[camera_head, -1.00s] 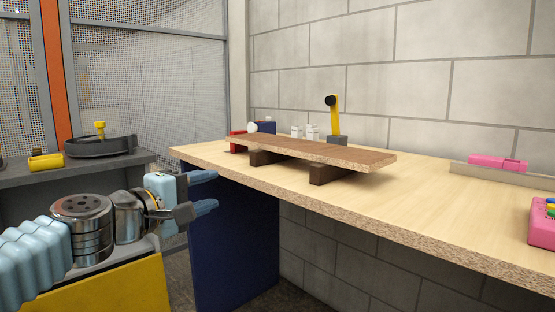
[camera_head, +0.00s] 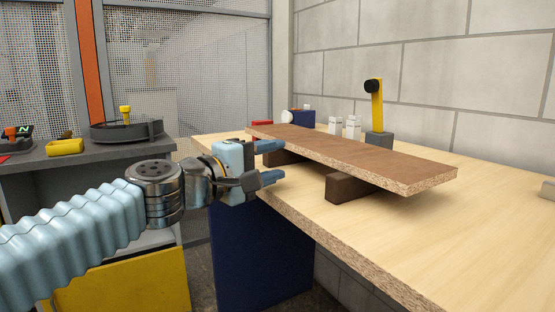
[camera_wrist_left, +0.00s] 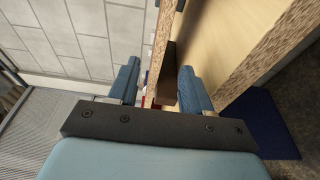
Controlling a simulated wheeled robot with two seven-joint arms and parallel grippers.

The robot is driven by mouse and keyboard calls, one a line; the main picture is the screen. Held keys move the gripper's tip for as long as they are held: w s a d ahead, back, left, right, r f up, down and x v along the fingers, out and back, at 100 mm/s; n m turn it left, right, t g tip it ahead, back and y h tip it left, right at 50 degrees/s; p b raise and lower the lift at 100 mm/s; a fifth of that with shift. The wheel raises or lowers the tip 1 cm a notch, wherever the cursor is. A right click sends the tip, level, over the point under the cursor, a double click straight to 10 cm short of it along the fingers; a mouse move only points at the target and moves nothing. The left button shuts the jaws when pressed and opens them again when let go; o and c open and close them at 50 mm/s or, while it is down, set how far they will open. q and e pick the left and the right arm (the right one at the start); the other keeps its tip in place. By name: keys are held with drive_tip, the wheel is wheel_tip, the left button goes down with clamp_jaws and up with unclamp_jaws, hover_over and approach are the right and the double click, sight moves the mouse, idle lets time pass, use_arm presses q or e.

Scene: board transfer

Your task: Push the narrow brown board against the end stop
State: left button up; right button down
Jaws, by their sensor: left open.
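The narrow brown board (camera_head: 355,150) lies raised on two dark brown blocks (camera_head: 350,188) on the pale wooden table, running from far left to near right. My left gripper (camera_head: 272,162) is open and empty, beside the board's left long side near its far part. In the left wrist view, the board's speckled edge (camera_wrist_left: 161,35) shows ahead, in the gap between my two fingers (camera_wrist_left: 157,86). I cannot tell whether the fingers touch it. No end stop is clearly recognizable. My right gripper is out of view.
A yellow-and-black upright device (camera_head: 376,105) stands on a grey base behind the board, beside white containers (camera_head: 352,127). A blue box (camera_head: 303,118) and a red item (camera_head: 262,123) are at the far end. The table's right front (camera_head: 420,240) is clear.

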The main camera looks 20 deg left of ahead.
sight(318, 144)
use_arm(q)
drive_tip(key=p+x, duration=0.1)
drive_tip(key=x, duration=1.2)
drive_tip(key=shift+w+d, duration=0.2)
drive_tip(key=shift+w, duration=0.2)
clamp_jaws()
idle(0.9)
drive_tip(key=shift+o, duration=0.4)
unclamp_jaws()
